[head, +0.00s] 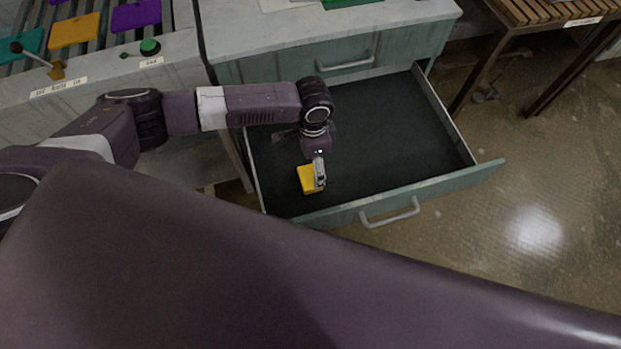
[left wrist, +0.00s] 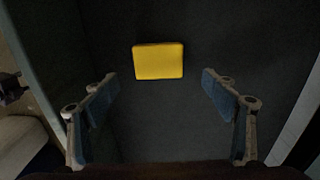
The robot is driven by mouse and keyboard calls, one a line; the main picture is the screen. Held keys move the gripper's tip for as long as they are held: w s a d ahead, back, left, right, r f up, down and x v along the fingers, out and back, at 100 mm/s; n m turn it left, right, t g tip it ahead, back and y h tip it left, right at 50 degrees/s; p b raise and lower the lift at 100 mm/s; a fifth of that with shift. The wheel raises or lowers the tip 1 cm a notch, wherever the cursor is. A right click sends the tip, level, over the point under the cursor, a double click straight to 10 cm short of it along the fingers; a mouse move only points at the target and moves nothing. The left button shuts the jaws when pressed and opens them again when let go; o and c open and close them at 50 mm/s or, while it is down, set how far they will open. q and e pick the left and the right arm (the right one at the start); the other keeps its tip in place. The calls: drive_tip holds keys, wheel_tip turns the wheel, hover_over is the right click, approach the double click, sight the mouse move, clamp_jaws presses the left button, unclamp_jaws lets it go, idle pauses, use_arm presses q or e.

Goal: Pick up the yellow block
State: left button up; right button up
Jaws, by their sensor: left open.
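The yellow block (head: 307,180) lies on the dark floor of the open drawer, near its front left corner. In the left wrist view the yellow block (left wrist: 158,61) shows whole, a little above and between the fingertips, with dark drawer floor around it. My left gripper (head: 319,178) points down over the drawer and hides the block's right part in the head view. In the left wrist view the left gripper (left wrist: 161,90) is open and empty, its fingers wide apart and clear of the block. My right gripper is not in view.
The open drawer (head: 405,199) has raised walls and a front handle (head: 390,213); the rest of its floor is empty. A closed drawer with a handle (head: 346,65) is above it. A lever (head: 38,60) and green button (head: 150,47) are at left. A slatted wooden table (head: 545,12) stands at right.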

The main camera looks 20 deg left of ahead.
sight(310, 177)
use_arm(q)
drive_tip(key=f, duration=0.7)
drive_tip(key=shift+s+a, duration=0.2)
drive_tip(key=shift+s, duration=0.05)
drive_tip(key=shift+c, duration=0.2)
drive_tip(key=c, duration=1.3)
